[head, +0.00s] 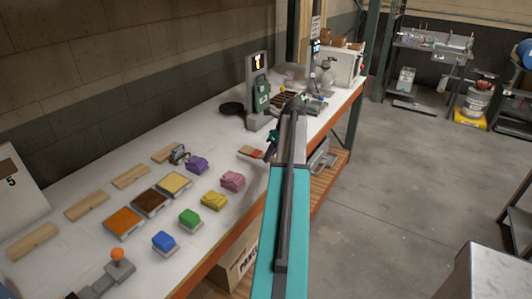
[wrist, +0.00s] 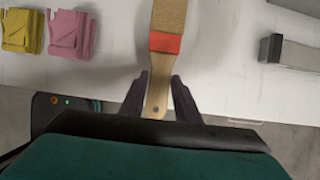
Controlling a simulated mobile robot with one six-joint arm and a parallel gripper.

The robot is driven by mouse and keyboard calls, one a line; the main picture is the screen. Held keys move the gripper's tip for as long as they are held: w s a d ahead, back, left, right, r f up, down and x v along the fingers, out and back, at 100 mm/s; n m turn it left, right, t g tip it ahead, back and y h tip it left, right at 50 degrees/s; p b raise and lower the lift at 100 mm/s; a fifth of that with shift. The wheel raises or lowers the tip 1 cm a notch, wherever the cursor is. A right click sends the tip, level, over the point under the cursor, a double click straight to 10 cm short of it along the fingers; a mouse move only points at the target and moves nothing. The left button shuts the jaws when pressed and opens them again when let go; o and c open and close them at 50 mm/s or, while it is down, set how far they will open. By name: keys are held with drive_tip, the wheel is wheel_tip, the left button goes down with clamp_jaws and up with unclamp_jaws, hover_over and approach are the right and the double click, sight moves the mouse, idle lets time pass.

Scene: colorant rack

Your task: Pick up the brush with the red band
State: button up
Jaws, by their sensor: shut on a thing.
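The brush with the red band (wrist: 166,43) is in the wrist view, with tan bristles at the top and a pale wooden handle below. My gripper (wrist: 160,86) is shut on its handle, one finger on each side. In the head view the brush (head: 250,152) points left from my gripper (head: 270,150), near the front edge of the white table (head: 130,185). I cannot tell whether the brush touches the table. My arm hides part of the table behind it.
Colour trays (head: 124,223) and wooden blocks (head: 87,205) lie further left. A grey block (wrist: 290,52) is right of the brush.

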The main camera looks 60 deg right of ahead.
drive_tip(key=s+a+b, duration=0.1)
drive_tip(key=s+a, duration=0.3)
drive_tip(key=s, duration=0.3)
drive_tip(key=shift+r+b, duration=0.4)
drive_tip(key=shift+s+a, duration=0.1)
